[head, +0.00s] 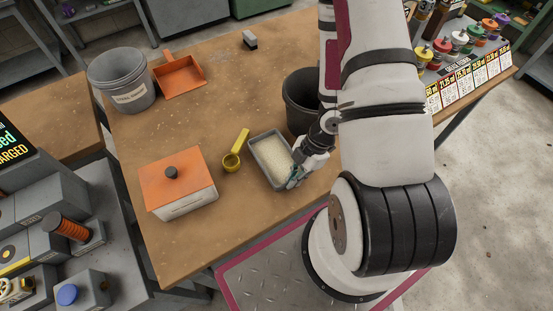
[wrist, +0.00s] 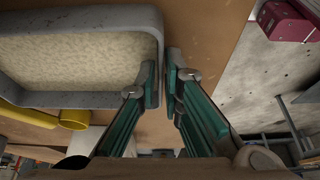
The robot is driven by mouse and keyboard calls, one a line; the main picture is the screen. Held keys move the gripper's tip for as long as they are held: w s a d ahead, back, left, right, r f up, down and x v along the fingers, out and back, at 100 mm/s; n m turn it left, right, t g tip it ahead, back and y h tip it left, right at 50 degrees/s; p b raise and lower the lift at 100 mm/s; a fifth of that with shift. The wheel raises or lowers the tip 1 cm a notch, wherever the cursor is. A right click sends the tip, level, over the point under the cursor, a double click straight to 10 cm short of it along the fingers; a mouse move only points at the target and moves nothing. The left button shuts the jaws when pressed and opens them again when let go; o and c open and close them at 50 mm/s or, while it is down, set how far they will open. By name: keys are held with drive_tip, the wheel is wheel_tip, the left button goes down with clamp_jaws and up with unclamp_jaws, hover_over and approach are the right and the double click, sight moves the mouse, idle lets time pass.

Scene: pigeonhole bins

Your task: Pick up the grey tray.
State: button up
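The grey tray (head: 256,159) stands on the wooden table, filled with pale, rice-like grains. My gripper (head: 296,177) is at its right end, low by the rim. In the wrist view the tray (wrist: 90,98) fills the upper left. The fingertips of my gripper (wrist: 163,85) are close together at the tray's right wall, the left finger over the inner side and the right finger outside. Only a narrow gap shows between them. Whether they press on the wall cannot be told.
A yellow scoop (head: 233,158) lies just left of the tray. An orange-lidded box (head: 178,180) is further left. A dark bucket (head: 298,101) stands behind the tray, close to my arm. A grey bucket (head: 122,80) and an orange dustpan (head: 180,77) are at the back left.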

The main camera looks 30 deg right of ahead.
drive_tip(key=shift+f, duration=0.2)
idle(0.5)
clamp_jaws()
drive_tip(key=shift+r, duration=0.2)
